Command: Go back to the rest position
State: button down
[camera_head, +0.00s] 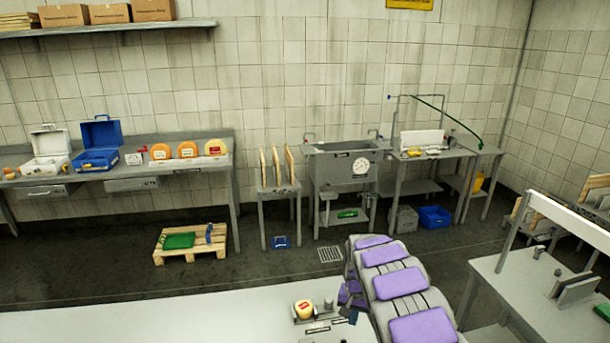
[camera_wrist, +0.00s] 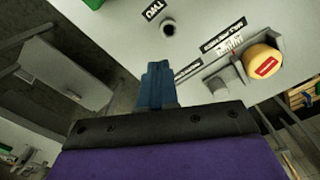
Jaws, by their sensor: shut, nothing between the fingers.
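My gripper (camera_wrist: 157,82) shows in the wrist view with its blue fingers pressed together and nothing between them. It is above the white table, and free table surface shows past the fingertips. In the head view my gripper (camera_head: 350,312) is at the end of my purple-padded arm, partly hidden, just right of a small cheese wheel. That cheese wheel (camera_head: 304,309), yellow with a red label, sits on a grey holder on the near table. It also shows in the wrist view (camera_wrist: 262,62), right of the fingers and apart from them.
The near table (camera_head: 200,318) carries labels and a small round post (camera_wrist: 168,28). A back bench (camera_head: 140,178) holds orange cheese wheels (camera_head: 187,150) and a blue case (camera_head: 96,158). A pallet (camera_head: 182,255) lies on the floor. Another table (camera_head: 530,275) stands at right.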

jog(key=s+d+r+h+b, duration=0.1)
jog(key=s+d+r, duration=0.1)
jog(key=s+r, duration=0.7)
jog(key=s+d+r, duration=0.2)
jog(key=s+r, duration=0.6)
jog(key=s, duration=0.2)
jog(key=s+a+r+n+g, duration=0.1)
jog(key=s+a+n, duration=0.1)
jog(key=s, duration=1.3)
jog(key=s+a+r+n+y+b, duration=0.1)
jog(key=s+a+r, duration=0.1)
jog(key=s, duration=1.2)
jog(key=shift+s+a+r+n+g, duration=0.2)
jog(key=shift+s+a+n+g, duration=0.05)
jog(key=shift+s+n+g, duration=0.15)
